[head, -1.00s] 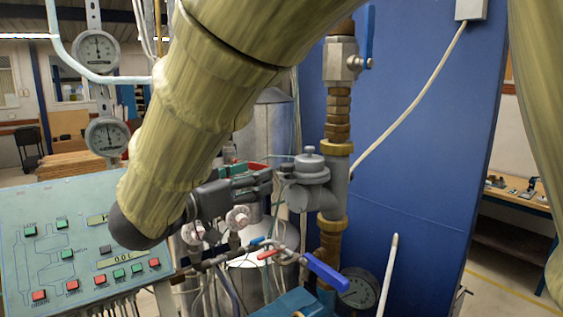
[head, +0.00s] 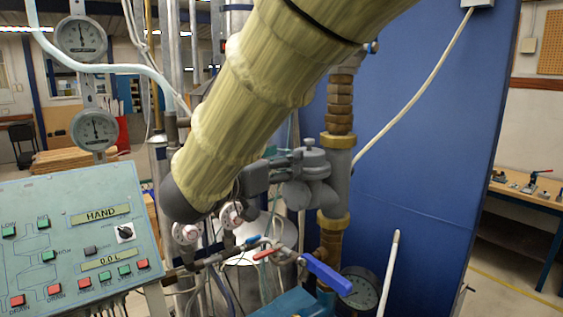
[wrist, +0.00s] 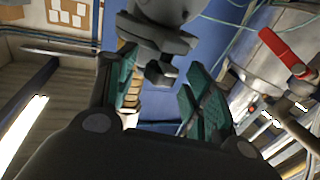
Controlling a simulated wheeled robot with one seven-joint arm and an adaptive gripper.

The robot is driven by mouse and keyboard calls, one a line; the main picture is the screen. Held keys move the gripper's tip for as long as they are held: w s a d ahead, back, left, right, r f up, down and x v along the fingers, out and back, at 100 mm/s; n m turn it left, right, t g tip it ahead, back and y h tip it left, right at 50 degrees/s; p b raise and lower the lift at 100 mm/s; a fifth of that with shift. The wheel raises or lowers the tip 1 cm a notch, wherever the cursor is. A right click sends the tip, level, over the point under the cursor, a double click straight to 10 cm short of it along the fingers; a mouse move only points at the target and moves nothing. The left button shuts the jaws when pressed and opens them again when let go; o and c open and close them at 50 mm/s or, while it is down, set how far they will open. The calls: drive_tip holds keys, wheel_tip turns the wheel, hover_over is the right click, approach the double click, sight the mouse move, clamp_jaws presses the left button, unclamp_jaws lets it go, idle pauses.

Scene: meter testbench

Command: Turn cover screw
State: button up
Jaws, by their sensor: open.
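A grey metal fitting (head: 312,165) with a round capped top stands on the brass-jointed vertical pipe in the head view. In the wrist view a grey body (wrist: 168,12) hangs in from the top edge, with a small dark grey bolt-like head (wrist: 160,75) that may be the cover screw. My gripper (wrist: 168,92) is open, its teal-padded fingers on either side of that head; I see clear gaps, and no contact shows. In the head view my gripper (head: 278,168) is beside the fitting's left side, partly hidden by my arm.
A control panel (head: 85,245) with buttons stands at the left, below two round gauges (head: 95,130). A blue lever (head: 327,276) and a lower gauge (head: 360,288) sit below the fitting. A blue wall panel (head: 420,170) stands behind. A red handle (wrist: 287,52) shows in the wrist view.

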drive_tip(key=shift+s, duration=0.1)
drive_tip(key=shift+c, duration=0.2)
drive_tip(key=c, duration=1)
drive_tip(key=shift+w+a+m+g+h, duration=0.1)
drive_tip(key=shift+m+g+h, duration=0.65)
drive_tip(key=shift+g+h, duration=0.1)
drive_tip(key=shift+w+a+m+g+h, duration=0.1)
drive_tip(key=shift+m+g+h, duration=0.65)
drive_tip(key=shift+g, duration=0.1)
drive_tip(key=o, duration=1)
drive_tip(key=shift+o, duration=0.2)
drive_tip(key=shift+s+a, duration=0.1)
drive_tip(key=v, duration=0.7)
